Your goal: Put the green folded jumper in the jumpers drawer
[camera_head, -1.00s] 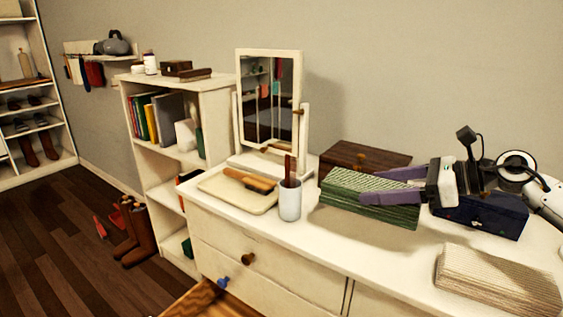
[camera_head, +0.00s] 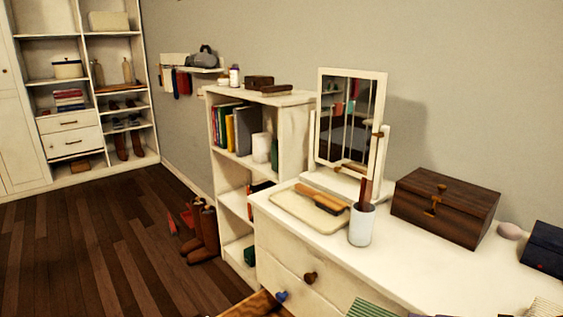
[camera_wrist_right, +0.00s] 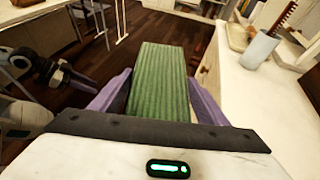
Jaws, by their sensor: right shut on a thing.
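The green folded jumper (camera_wrist_right: 160,75) is ribbed and lies between the purple fingers of my right gripper (camera_wrist_right: 160,90) in the right wrist view. The gripper is shut on it and holds it in the air beside the dresser. In the head view only an edge of the jumper (camera_head: 370,309) shows at the bottom. An open wooden drawer (camera_head: 258,306) of the dresser shows partly at the bottom edge; its inside is mostly hidden. I see no label on it.
The white dresser top (camera_head: 325,240) carries a mirror (camera_head: 348,120), tray (camera_head: 290,208), cup (camera_head: 361,226), brown box (camera_head: 444,208) and navy box (camera_head: 543,250). A bookshelf (camera_head: 262,98) stands beyond. Boots (camera_head: 205,232) stand on the floor; the wooden floor (camera_head: 100,250) at left is open.

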